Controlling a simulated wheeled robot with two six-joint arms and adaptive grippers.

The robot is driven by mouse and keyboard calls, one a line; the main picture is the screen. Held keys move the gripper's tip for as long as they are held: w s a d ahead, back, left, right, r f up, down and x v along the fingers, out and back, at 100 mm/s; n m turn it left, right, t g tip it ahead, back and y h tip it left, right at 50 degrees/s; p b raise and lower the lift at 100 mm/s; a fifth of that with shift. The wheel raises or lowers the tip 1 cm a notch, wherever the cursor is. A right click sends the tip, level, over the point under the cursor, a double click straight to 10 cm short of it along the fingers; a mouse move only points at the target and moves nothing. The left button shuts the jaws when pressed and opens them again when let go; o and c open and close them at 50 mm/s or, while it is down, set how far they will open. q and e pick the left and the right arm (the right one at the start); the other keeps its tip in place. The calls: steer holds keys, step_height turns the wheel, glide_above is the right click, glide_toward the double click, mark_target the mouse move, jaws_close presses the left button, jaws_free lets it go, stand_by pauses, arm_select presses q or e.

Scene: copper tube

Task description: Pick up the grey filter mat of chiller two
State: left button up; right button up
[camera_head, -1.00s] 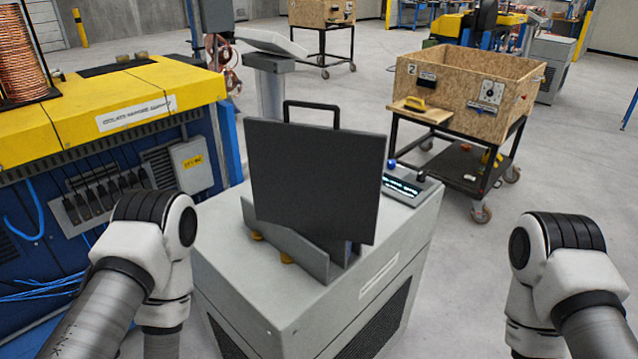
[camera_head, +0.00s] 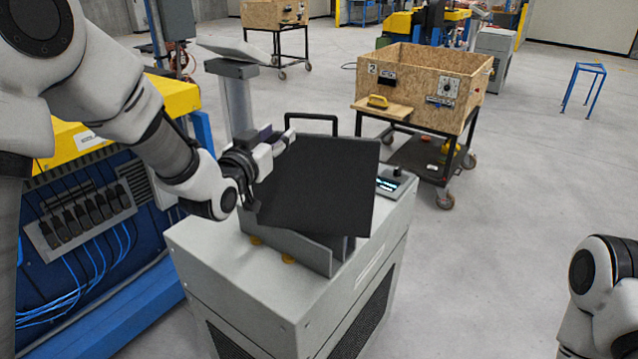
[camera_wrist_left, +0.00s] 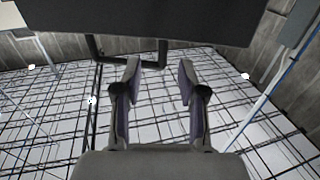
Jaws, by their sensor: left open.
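The grey filter mat (camera_head: 325,190) is a dark, flat square panel. It stands tilted in a grey holder (camera_head: 300,250) on top of the chiller (camera_head: 235,275). A black loop handle (camera_head: 311,116) rises behind its top edge. My left gripper (camera_head: 285,142) is at the mat's upper left, near the top edge and left of the handle. In the left wrist view the left gripper (camera_wrist_left: 158,66) is open with nothing between its fingers. The mat (camera_wrist_left: 140,18) crosses the top there, with the handle (camera_wrist_left: 125,62) just beyond the fingertips. My right gripper is out of view.
A control box with a lit display (camera_head: 392,184) sits on the chiller's right side. A wooden crate (camera_head: 430,80) on a wheeled cart stands behind right. A blue and yellow machine (camera_head: 85,215) is close on the left.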

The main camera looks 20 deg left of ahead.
mark_target(286, 125)
arm_select(q)
steer(key=w+p, duration=0.1)
steer(key=w, duration=0.1)
steer(key=w+p, duration=0.2)
steer(key=w, duration=0.1)
steer(key=shift+d+r, duration=0.15)
steer(key=shift+w, duration=0.45)
steer(key=shift+f, duration=0.25)
steer(key=shift+c, duration=0.3)
steer(key=shift+w, duration=0.1)
jaws_close()
steer(key=shift+r, duration=0.1)
